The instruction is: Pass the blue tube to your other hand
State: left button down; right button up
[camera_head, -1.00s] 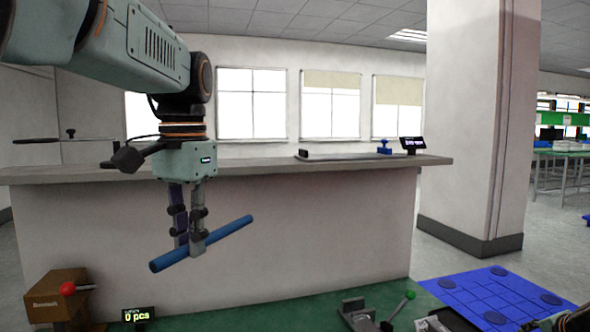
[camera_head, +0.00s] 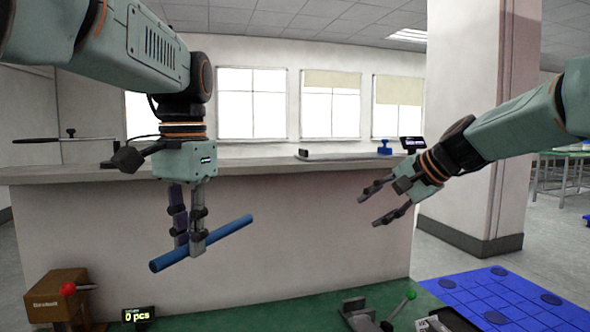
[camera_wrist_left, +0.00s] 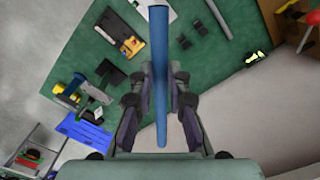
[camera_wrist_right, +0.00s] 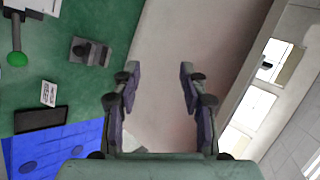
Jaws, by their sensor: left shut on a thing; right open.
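The blue tube (camera_head: 225,231) is held in the air in front of the pale wall panel, lying nearly level with its right end higher in the head view. My left gripper (camera_head: 188,250) points down and is shut on the tube around its middle. In the left wrist view the tube (camera_wrist_left: 159,70) runs lengthwise between the fingers. My right gripper (camera_head: 367,207) is open and empty, pointing left, to the right of the tube with a clear gap. In the right wrist view the space between its fingers (camera_wrist_right: 157,72) is empty, and the tube does not show.
A grey ledge (camera_head: 240,167) runs behind. The air between the grippers is clear.

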jog(key=s+a+r+n+g, duration=0.1)
jog(key=s+a+r+n, duration=0.15)
jog(key=a+r, duration=0.4)
jog(key=n+g+y, duration=0.1)
jog(key=g, duration=0.2)
send_near(249, 218)
jog(key=x, duration=0.8)
jog(key=shift+f, duration=0.15)
jog(key=shift+a, duration=0.1)
grip_shut()
pick_arm(q)
jog(key=c, duration=1.2)
grip_release()
